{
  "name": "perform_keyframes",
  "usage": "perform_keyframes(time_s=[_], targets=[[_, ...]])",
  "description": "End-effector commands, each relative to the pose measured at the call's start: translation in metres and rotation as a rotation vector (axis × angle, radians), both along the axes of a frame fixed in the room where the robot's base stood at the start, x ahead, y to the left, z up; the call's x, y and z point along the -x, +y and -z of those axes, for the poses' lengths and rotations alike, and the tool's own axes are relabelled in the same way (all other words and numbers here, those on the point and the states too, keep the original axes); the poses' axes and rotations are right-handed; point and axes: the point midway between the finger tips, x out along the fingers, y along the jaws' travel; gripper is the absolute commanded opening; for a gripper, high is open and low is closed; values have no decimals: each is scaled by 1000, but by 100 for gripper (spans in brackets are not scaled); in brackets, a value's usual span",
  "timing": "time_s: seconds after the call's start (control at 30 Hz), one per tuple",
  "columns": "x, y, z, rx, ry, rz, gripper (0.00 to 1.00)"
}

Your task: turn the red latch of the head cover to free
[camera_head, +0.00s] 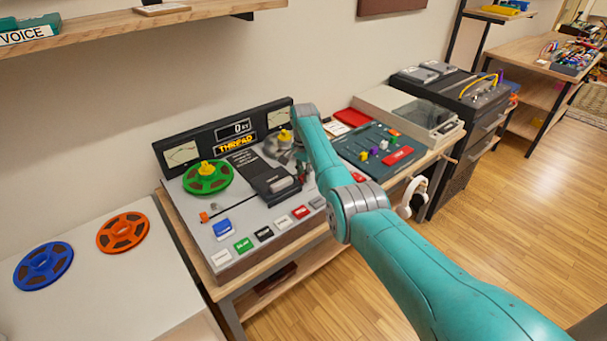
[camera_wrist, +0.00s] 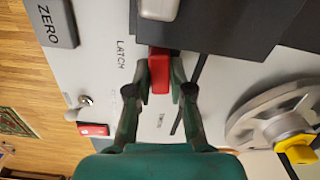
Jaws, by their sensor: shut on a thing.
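The red latch (camera_wrist: 160,72) sits at the edge of the dark head cover (camera_wrist: 225,25), next to the printed word LATCH, in the wrist view. My gripper (camera_wrist: 161,76) is shut on the latch, with one finger on each side of it. In the head view the dark head cover (camera_head: 262,172) stands on the grey tape deck between the reels. My gripper (camera_head: 303,172) is at its right side, largely behind my arm, and I cannot make out the latch there.
A green reel (camera_head: 207,178) sits on the deck's left, and a grey reel (camera_wrist: 275,120) with a yellow hub knob (camera_wrist: 299,149) lies close to my gripper. A ZERO button (camera_wrist: 58,22) and a toggle switch (camera_wrist: 83,102) are nearby. A mixer panel (camera_head: 375,147) stands to the right.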

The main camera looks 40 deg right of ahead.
Motion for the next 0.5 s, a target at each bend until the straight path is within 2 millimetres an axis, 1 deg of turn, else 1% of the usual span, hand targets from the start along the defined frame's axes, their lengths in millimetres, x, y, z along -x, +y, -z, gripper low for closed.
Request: perform_keyframes(time_s=[0.5], targets=[[5,-3,0,0,0,-481,0]])
